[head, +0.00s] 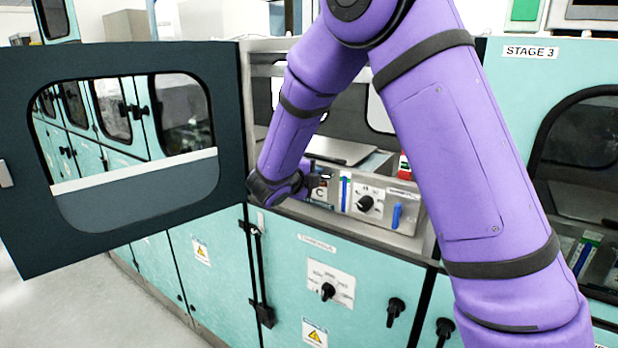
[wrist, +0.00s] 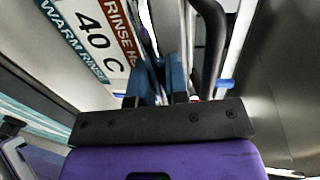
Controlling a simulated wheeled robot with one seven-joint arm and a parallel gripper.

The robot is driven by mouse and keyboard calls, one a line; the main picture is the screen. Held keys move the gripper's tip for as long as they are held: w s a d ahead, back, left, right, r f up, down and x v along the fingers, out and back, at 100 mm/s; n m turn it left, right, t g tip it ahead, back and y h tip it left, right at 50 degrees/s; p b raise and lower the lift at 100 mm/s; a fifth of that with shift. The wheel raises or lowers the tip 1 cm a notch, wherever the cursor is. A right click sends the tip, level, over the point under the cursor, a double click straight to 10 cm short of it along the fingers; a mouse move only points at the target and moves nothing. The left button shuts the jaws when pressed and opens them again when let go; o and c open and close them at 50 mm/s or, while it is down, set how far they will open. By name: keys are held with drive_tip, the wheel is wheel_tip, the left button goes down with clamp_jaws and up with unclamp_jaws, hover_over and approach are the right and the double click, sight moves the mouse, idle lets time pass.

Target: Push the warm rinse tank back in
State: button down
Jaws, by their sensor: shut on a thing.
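The warm rinse tank shows in the wrist view by its label (wrist: 90,35), which reads "WARM RINSE" and "40 C". In the head view a small part of that label (head: 320,192) shows beside my wrist, inside the open cabinet. My gripper (wrist: 162,82) is at the front of the tank, with its two blue fingers close together. It is shut on what seems to be the tank's handle, which the fingers mostly hide. In the head view my arm covers the fingertips. I cannot tell how far out the tank stands.
The dark cabinet door (head: 235,185) stands open to the left. Right of my gripper are a front panel with a black knob (head: 365,203) and a blue handle (head: 397,216). A teal lower cabinet (head: 285,260) is below. The Stage 3 cabinet (head: 515,75) stands at the right.

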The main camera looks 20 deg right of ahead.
drive_tip(key=shift+d+r, duration=0.1)
drive_tip(key=shift+d, duration=0.05)
drive_tip(key=c, duration=1.2)
unclamp_jaws()
drive_tip(key=shift+w, duration=0.1)
drive_tip(key=shift+o, duration=0.2)
drive_tip(key=v, duration=1.1)
